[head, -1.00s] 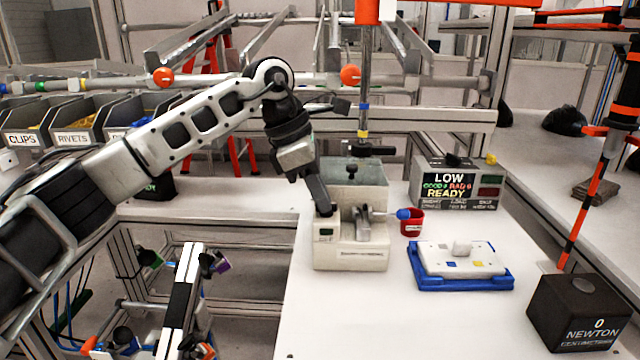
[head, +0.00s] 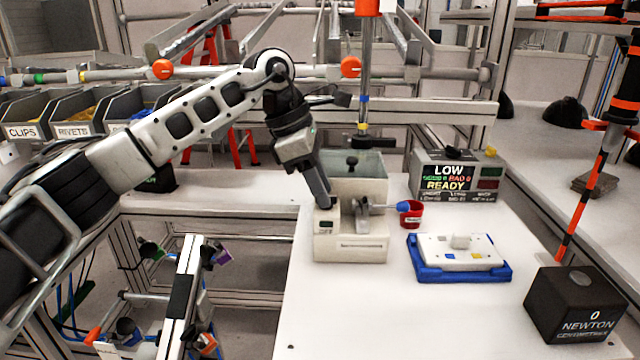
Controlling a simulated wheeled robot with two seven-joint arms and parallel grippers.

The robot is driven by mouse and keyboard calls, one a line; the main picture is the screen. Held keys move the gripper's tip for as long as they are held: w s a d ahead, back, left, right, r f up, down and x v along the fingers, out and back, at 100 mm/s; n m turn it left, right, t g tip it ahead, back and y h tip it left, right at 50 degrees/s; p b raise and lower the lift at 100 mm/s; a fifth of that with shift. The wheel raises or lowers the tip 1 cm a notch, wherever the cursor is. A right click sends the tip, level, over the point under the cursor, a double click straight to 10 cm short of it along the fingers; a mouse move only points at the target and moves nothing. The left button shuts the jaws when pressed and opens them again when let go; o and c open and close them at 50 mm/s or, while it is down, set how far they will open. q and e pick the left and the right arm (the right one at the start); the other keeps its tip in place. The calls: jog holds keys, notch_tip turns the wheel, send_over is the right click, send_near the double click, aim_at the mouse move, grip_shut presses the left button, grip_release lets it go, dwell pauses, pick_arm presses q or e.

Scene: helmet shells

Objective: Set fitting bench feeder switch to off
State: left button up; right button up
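The bench feeder (head: 350,248) is a cream box with an open hopper on top, standing on the white bench. Its small dark panel shows on the front left of the box. My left gripper (head: 325,203) points down at the top left of the feeder, its fingertips at or just above the switch area. The fingers hide the switch, so its position cannot be read. Whether the fingers touch it, or are open or shut, I cannot tell. My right gripper is not in view.
A red cup (head: 411,215) stands right of the feeder by its blue-tipped spout. A white plate on a blue tray (head: 458,275), a display box (head: 458,178) reading LOW READY and a black torque tester (head: 577,308) stand farther right. The front bench is clear.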

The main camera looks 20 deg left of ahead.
pick_arm(q)
jog(key=shift+a+r+p, duration=0.15)
jog(key=shift+r+p, duration=0.25)
jog(key=shift+r, duration=0.05)
jog(key=p+v, duration=0.4)
jog(key=v, duration=0.3)
